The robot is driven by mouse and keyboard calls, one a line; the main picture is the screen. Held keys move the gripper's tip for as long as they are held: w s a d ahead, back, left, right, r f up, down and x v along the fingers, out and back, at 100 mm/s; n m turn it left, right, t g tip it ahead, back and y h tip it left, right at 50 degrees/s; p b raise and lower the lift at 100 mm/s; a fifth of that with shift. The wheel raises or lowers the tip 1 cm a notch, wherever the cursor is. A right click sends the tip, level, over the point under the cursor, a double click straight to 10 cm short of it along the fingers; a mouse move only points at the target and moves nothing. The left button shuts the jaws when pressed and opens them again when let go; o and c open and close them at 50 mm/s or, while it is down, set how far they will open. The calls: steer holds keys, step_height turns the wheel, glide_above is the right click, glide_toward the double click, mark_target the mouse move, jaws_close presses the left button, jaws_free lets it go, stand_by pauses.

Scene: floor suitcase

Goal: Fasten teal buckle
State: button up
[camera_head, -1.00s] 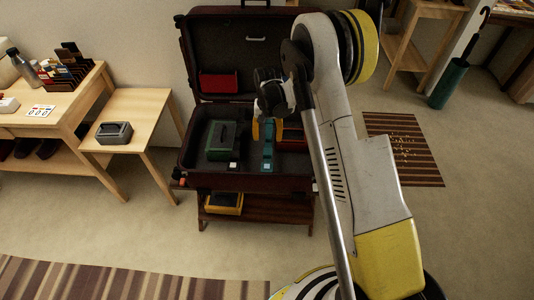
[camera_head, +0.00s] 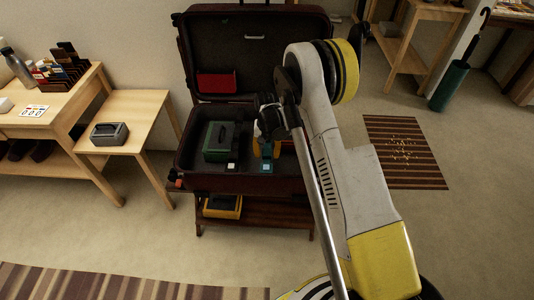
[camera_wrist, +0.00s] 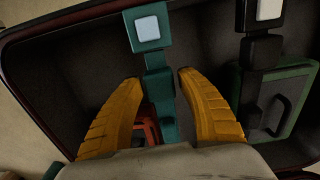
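The teal buckle (camera_head: 265,169) is at the front of the open suitcase (camera_head: 240,183), at the end of a teal strap. In the wrist view its square end with a pale button (camera_wrist: 148,28) is at the top, and the teal strap (camera_wrist: 160,92) runs down from it. My gripper (camera_wrist: 159,77) is open, with its two yellow fingers on either side of the strap and a gap at each side. The square end lies beyond the fingertips. The gripper's palm hides the strap's lower part. Whether the buckle's parts are joined is unclear.
A green case (camera_head: 220,140) lies left of the teal strap, under a black strap with a white-buttoned buckle (camera_head: 231,167). A red object (camera_wrist: 150,130) shows partly behind the teal strap. The suitcase lid (camera_head: 255,50) stands open behind. A side table (camera_head: 120,105) is at the left.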

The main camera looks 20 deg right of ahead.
mark_target(267, 161)
jaws_close()
steer(key=shift+s+a, duration=0.2)
steer(key=shift+s, duration=0.45)
steer(key=shift+s+a, duration=0.2)
steer(key=shift+s, duration=0.4)
steer(key=shift+o, duration=2.2)
jaws_free()
step_height(267, 161, up, 12)
